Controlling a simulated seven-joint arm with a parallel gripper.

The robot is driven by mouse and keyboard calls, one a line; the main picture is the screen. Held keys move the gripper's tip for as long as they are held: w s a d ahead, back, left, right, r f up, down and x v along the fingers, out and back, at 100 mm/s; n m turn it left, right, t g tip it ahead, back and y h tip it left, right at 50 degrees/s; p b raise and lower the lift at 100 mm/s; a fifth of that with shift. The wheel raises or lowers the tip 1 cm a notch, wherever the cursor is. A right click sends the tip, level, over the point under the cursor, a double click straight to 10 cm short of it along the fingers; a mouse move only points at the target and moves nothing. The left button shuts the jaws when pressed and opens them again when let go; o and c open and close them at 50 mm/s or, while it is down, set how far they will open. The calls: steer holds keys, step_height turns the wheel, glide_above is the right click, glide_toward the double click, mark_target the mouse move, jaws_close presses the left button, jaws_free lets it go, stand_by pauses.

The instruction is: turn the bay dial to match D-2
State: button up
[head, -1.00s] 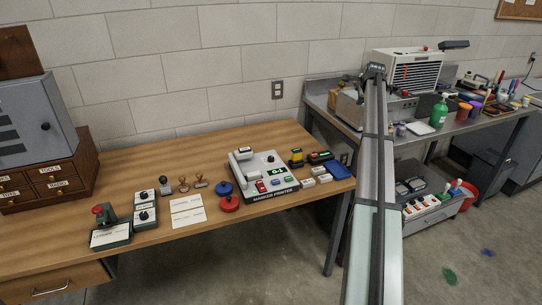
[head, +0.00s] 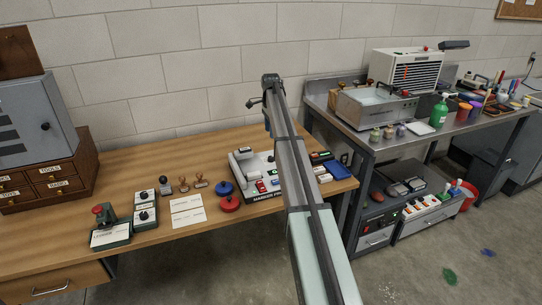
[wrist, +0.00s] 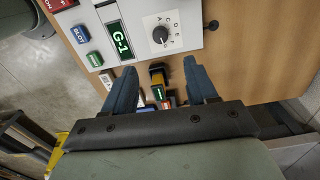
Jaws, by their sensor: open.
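The marker printer (head: 243,164) is a white and grey machine on the wooden table, partly hidden behind my arm in the head view. In the wrist view its green display (wrist: 121,41) reads G-1. The dial (wrist: 160,34), a dark round knob on a white plate with letters around it, is to the right of the display. Which letter it points at is too small to tell. My gripper (wrist: 159,67) is open and empty, its two dark fingers apart. In the wrist view the fingertips lie below the dial, and nothing shows contact with it.
A yellow and black item (wrist: 157,76) shows between my fingers. A metal bench (head: 365,137) is at right.

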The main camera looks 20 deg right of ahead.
mark_target(271, 157)
step_height(271, 157, down, 13)
steer(key=shift+f, duration=0.1)
stand_by(0.5)
steer(key=shift+c, duration=0.2)
steer(key=c, duration=1)
